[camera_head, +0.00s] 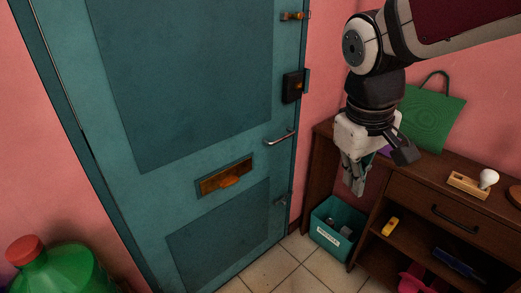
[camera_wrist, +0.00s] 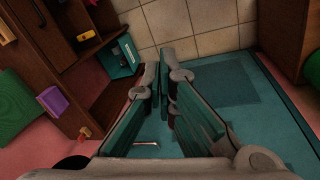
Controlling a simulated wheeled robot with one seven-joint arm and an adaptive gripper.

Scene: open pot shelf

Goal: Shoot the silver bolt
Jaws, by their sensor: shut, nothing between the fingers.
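The teal door (camera_head: 190,110) is closed in the frame. A small silver bolt (camera_head: 282,199) sits low at its right edge, below the silver lever handle (camera_head: 281,138); it is too small to tell its position. A brass bolt (camera_head: 293,15) is at the top of the same edge, with a black lock (camera_head: 293,86) below it. My gripper (camera_head: 356,188) points down, right of the door and apart from it, in front of the shelf. Its fingers are shut and empty; they also fill the middle of the wrist view (camera_wrist: 166,78), where I cannot make out the silver bolt.
A wooden shelf (camera_head: 440,222) stands right of the door, with a green bag (camera_head: 433,112) and a light bulb (camera_head: 488,178) on top. A teal bin (camera_head: 325,238) stands on the tiled floor (camera_head: 275,272). A green bottle with a red cap (camera_head: 25,250) is at the lower left.

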